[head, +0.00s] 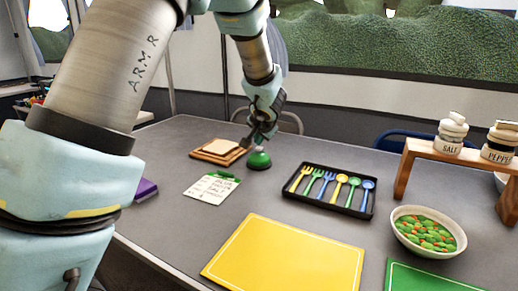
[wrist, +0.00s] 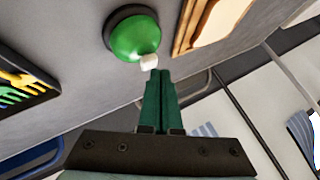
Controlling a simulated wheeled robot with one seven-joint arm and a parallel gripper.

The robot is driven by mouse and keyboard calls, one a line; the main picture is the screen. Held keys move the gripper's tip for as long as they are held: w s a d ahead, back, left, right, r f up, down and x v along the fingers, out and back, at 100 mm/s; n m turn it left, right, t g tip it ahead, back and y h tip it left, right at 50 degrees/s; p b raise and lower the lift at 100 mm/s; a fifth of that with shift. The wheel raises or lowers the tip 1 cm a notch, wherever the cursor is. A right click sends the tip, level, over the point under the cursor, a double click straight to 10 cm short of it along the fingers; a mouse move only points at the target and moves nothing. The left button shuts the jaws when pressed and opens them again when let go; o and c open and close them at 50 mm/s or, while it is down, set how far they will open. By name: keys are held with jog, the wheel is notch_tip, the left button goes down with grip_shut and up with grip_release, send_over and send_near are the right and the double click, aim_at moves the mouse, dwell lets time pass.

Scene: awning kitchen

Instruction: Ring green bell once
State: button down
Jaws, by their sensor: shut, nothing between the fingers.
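The green bell (head: 259,160) stands on the grey table, near its far side, between a wooden board and a black utensil tray. In the wrist view the bell (wrist: 133,38) has a green dome, a dark base and a white button (wrist: 149,61) on top. My gripper (head: 259,138) is right above the bell in the head view. In the wrist view its green fingers (wrist: 152,72) are shut with nothing between them, and their tips are at the white button. I cannot tell whether they touch it.
The wooden board (head: 217,151) lies left of the bell, and a note card (head: 208,189) lies in front of it. The utensil tray (head: 371,198) is to the right. A yellow mat (head: 290,255), a vegetable bowl (head: 395,229) and a wooden shelf (head: 402,178) with shakers are nearer right.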

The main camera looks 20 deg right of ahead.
jog(key=shift+f+b, duration=0.55)
jog(key=shift+b, duration=0.2)
dwell(0.5)
dwell(0.3)
jog(key=shift+r+p, duration=0.6)
jog(key=shift+r, duration=0.35)
jog(key=shift+r+p, duration=1.7)
jog(key=shift+r, duration=0.85)
